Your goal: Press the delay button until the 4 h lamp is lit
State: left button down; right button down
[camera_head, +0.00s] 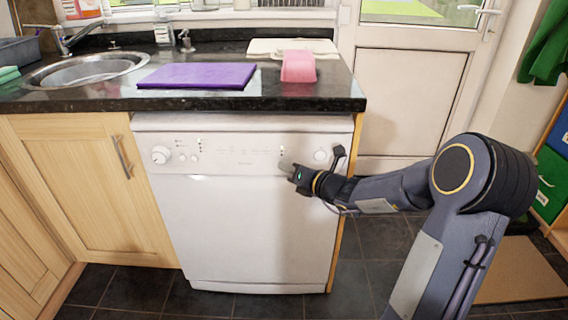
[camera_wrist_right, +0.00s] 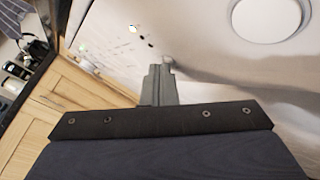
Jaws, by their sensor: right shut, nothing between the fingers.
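The white dishwasher (camera_head: 245,220) stands under the counter, its control panel (camera_head: 235,150) along the top. My right gripper (camera_head: 285,166) is shut and empty, its fingertips at the right part of the panel. In the right wrist view the shut fingers (camera_wrist_right: 160,72) point at a small round button (camera_wrist_right: 168,62), right at their tips; I cannot tell whether they touch it. My left gripper is not in view.
A large round knob (camera_head: 161,155) sits at the panel's left and a round disc (camera_head: 321,156) at its right. The counter above holds a purple board (camera_head: 196,75), a pink block (camera_head: 298,66) and a sink (camera_head: 85,70). Dark floor tiles lie in front.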

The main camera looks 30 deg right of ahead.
jog(key=shift+s+a, duration=0.4)
jog(key=shift+s, duration=0.25)
jog(key=s+a, duration=0.1)
jog(key=s+b, duration=0.1)
jog(key=s, duration=0.1)
jog(key=s+a, duration=0.1)
jog(key=shift+s+a, duration=0.15)
jog(key=shift+a, duration=0.15)
dwell(0.7)
